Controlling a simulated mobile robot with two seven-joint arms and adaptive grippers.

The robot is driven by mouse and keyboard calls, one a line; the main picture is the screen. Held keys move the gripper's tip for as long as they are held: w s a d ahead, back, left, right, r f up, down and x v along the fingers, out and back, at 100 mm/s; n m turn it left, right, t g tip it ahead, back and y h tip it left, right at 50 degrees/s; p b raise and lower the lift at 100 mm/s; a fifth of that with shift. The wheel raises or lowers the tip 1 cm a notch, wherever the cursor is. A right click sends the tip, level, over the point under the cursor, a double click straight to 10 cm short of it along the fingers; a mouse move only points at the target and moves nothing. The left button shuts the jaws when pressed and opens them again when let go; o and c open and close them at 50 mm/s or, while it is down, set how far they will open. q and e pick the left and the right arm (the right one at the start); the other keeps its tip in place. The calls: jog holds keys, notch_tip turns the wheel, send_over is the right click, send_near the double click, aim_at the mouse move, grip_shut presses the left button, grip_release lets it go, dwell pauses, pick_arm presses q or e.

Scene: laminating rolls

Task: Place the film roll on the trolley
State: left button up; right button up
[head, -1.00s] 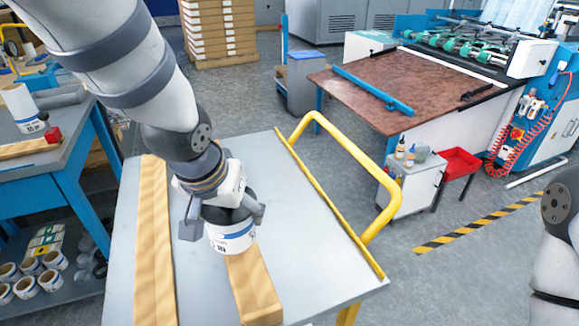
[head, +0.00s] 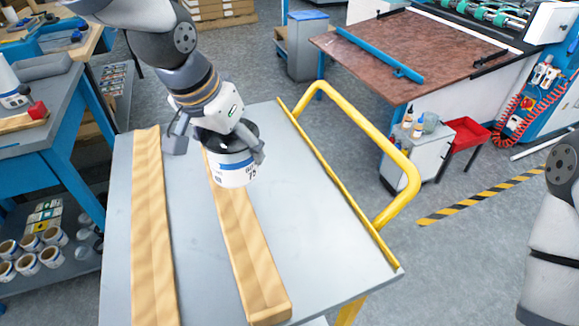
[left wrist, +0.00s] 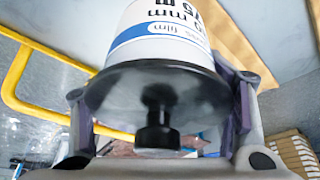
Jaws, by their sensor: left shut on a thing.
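The film roll (head: 235,172) is white with a blue band and dark print on its label. My left gripper (head: 218,148) is shut around it, one finger on each side. The roll is over the far part of the right wooden batten on the grey trolley top (head: 300,230); I cannot tell whether it touches. In the left wrist view the roll (left wrist: 165,35) sits between the fingers (left wrist: 160,105), with a dark round end and a black knob facing the camera. My right gripper is out of view.
Two wooden battens, left (head: 152,230) and right (head: 250,260), lie along the trolley top. A yellow handle (head: 412,190) rises at its right side. A blue workbench (head: 50,140) with another roll stands left. The trolley top is bare right of the right batten.

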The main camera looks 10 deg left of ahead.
pick_arm(q)
jog(key=a+r+m, duration=0.1)
jog(key=w+a+r+m+h, duration=0.1)
jog(key=w+a+r+m, duration=0.1)
jog(key=r, duration=0.1)
jog(key=shift+w+r, duration=0.1)
jog(key=shift+w, duration=0.05)
jog(key=shift+w+a+m, duration=0.1)
jog(key=shift+m, duration=0.3)
jog(key=w+d+f+b, duration=0.2)
jog(key=w+d+f, duration=0.2)
jog(key=d, duration=0.3)
send_near(304, 171)
jog(key=shift+w+a+r, duration=0.1)
jog(key=shift+w, duration=0.45)
jog(key=shift+w+d+f, duration=0.1)
jog(key=shift+d+f, duration=0.15)
jog(key=f, duration=0.2)
jog(key=f+b, duration=0.1)
jog(key=shift+w+d+f, duration=0.1)
jog(key=shift+d+f, duration=0.15)
jog(key=shift+f, duration=0.1)
jog(key=shift+r, duration=0.15)
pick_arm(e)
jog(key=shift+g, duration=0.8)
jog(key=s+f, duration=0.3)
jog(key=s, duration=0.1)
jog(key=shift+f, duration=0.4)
